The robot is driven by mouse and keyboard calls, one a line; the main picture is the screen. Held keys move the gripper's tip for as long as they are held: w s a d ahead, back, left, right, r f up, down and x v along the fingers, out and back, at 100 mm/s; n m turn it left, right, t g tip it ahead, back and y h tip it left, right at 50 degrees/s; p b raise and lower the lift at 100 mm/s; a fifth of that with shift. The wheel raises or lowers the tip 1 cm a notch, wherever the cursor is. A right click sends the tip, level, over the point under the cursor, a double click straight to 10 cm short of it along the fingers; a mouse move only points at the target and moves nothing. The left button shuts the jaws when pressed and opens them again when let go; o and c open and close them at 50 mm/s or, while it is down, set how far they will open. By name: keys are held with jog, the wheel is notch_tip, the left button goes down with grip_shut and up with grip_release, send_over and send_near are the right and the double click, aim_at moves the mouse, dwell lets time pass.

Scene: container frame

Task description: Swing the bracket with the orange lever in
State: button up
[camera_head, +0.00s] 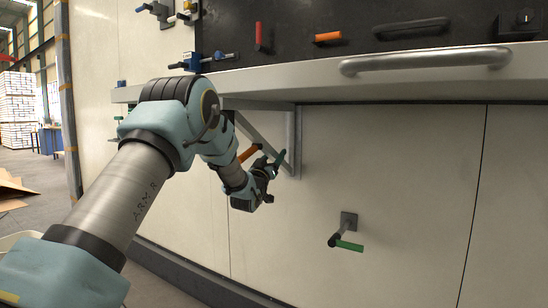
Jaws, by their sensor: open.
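The grey bracket (293,145) sits under the pale shelf, with an upright post against the wall and a diagonal strut. Its upper left part is hidden behind my arm. An orange lever (249,153) shows beside the bracket, just to the left of my gripper's tip. My gripper (270,167) is open in front of the lower part of the bracket. The fingers are small and dark here, and I cannot tell whether one touches the lever or bracket.
The shelf (420,77) with a grey rail handle (425,61) juts out above my gripper. A green-handled lever (347,245) sticks out of the wall at lower right. Red (258,36) and orange (327,37) handles are on the dark panel above. The wall between is clear.

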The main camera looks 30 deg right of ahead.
grip_shut()
dwell(0.3)
dwell(1.0)
